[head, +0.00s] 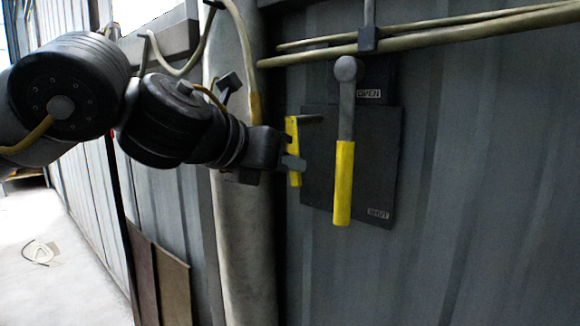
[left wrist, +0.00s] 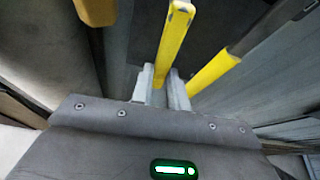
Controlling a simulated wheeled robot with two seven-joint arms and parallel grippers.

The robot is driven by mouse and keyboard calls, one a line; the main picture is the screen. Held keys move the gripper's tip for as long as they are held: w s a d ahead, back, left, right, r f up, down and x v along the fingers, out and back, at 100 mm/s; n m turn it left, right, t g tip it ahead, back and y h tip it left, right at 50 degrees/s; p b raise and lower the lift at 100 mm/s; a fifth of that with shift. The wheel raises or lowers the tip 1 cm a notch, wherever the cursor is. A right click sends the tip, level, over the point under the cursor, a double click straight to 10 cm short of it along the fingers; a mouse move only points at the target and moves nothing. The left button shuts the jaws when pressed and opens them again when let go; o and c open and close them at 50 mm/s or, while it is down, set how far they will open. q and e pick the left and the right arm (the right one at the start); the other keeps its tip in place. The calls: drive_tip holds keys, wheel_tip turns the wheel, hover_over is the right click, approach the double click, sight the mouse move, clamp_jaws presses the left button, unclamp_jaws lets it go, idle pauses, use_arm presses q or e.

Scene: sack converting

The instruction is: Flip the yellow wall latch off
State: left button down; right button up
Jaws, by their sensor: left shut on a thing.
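The yellow wall latch (head: 293,133) is a short upright yellow bar at the left edge of a dark wall plate, with a dark stub reaching right from its top. My left gripper (head: 293,163) comes from the left and is shut on the lower part of this latch. In the left wrist view, the yellow latch (left wrist: 174,38) rises from between the two grey fingers (left wrist: 161,88). The fingers hide its lower end. My right gripper is in neither view.
A long lever with a yellow sleeve (head: 343,185) hangs down just right of the latch, over the dark plate (head: 318,185) marked OPEN above and SHUT below. A pale column (head: 243,255) stands left of the plate. Pipes (head: 430,33) cross above. Bare wall lies right.

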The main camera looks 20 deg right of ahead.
use_arm(q)
drive_tip(key=shift+w+a+r+m+t, duration=0.2)
drive_tip(key=shift+w+m+t, duration=0.15)
drive_tip(key=shift+m, duration=0.15)
idle(0.3)
drive_tip(key=c, duration=1.4)
unclamp_jaws()
drive_tip(key=shift+f, duration=0.15)
drive_tip(key=shift+o, duration=0.2)
